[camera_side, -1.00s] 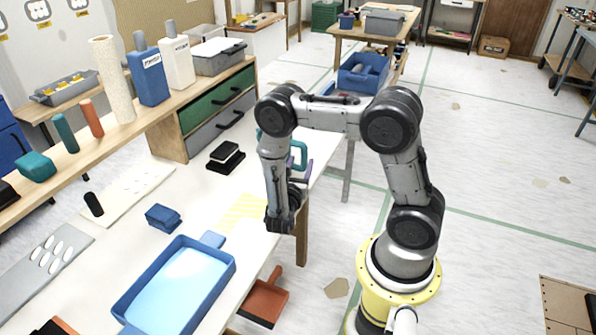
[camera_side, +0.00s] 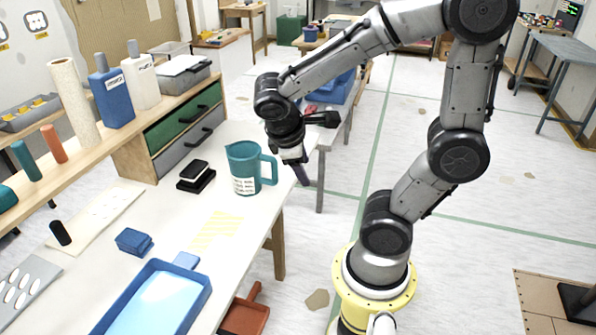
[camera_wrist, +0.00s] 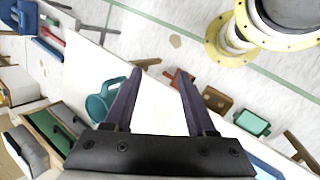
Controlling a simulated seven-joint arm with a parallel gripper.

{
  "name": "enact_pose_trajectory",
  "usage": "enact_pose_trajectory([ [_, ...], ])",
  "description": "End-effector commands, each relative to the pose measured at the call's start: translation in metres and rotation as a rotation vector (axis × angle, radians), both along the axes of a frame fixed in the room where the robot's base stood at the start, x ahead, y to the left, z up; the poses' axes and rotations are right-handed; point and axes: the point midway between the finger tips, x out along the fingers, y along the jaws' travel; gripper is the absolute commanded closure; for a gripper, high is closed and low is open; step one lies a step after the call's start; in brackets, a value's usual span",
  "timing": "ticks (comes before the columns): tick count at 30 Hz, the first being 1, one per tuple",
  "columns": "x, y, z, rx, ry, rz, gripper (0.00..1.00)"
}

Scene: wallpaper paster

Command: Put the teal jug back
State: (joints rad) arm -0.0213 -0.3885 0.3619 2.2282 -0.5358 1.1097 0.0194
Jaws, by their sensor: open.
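The teal jug (camera_side: 244,170) stands upright on the white worktable, with its handle to the right and a white label on its side. My gripper (camera_side: 302,174) is right of the jug's handle at the table's right edge, its fingers pointing down. In the wrist view, the purple fingers of my gripper (camera_wrist: 161,74) are spread wide with nothing between them. The jug (camera_wrist: 98,108) shows there left of the left finger, partly hidden by it.
Yellow hatching (camera_side: 216,231) marks a bare patch of table in front of the jug. A black block stack (camera_side: 196,176) stands left of the jug. A blue tray (camera_side: 185,262), a blue block (camera_side: 134,241) and a drawer shelf (camera_side: 148,160) are nearby.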

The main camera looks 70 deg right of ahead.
Motion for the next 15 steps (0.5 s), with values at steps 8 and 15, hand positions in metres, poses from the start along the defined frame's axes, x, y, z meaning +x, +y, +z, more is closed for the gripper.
enact_pose_trajectory([
  [8,-0.019,0.081,0.047,0.431,-0.534,-0.142,0.44],
  [15,-0.022,0.098,0.059,0.528,-0.641,-0.163,0.44],
])
